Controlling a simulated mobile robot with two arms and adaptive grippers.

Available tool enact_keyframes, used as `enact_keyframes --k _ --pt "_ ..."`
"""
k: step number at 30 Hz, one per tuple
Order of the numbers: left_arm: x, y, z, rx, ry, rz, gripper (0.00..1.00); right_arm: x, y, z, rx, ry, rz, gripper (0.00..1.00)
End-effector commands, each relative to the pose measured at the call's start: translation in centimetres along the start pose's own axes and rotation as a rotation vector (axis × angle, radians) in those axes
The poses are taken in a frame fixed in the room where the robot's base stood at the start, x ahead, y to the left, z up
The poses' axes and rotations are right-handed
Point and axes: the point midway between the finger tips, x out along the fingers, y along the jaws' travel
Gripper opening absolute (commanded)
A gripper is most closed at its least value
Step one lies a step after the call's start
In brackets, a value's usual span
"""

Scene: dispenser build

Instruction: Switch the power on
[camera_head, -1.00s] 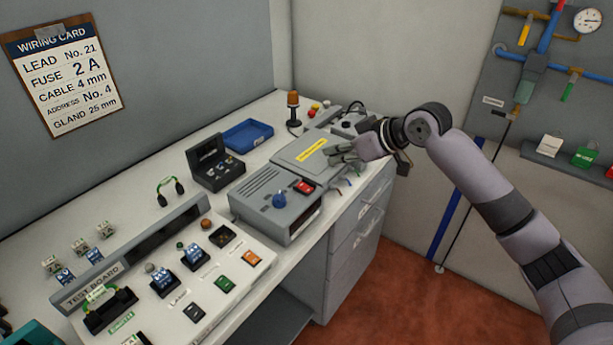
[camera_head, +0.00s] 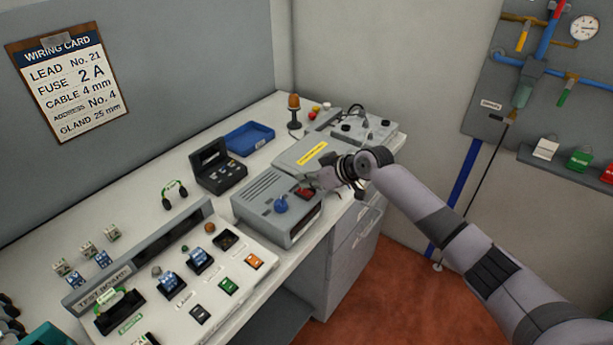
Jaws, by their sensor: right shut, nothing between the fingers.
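A grey bench unit (camera_head: 262,205) with a vented top stands on the bench. It has a blue knob (camera_head: 281,203) and a red switch (camera_head: 304,193) on its top. My right gripper (camera_head: 318,186) is shut and empty, at the right side of this unit close to the red switch. It partly covers the switch's surroundings, and I cannot tell whether it touches the switch. Which way the switch is set is too small to tell. My left gripper is not in view.
Behind the unit lies a grey box with a yellow label (camera_head: 312,153). A blue tray (camera_head: 249,137), an open black case (camera_head: 219,168) and an orange beacon (camera_head: 294,110) stand nearby. The test board (camera_head: 190,275) is at the front left. Red floor lies right of the bench.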

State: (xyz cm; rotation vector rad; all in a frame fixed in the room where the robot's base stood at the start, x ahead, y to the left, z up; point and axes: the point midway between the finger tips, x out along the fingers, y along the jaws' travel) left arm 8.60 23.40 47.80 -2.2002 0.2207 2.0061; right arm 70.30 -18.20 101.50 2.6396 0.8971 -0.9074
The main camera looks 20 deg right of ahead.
Motion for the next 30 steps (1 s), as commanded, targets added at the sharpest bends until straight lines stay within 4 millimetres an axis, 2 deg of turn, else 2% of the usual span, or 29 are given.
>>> enact_keyframes --k 11,16,30 --pt "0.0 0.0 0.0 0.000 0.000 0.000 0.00 0.2 0.0 0.3 0.000 0.000 -0.001 0.00" --pt "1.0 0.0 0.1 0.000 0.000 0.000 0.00 1.3 -0.1 0.7 0.000 -0.009 -0.002 0.00" --pt "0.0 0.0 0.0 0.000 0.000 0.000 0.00 0.4 0.0 1.1 0.001 -0.018 0.000 0.00"
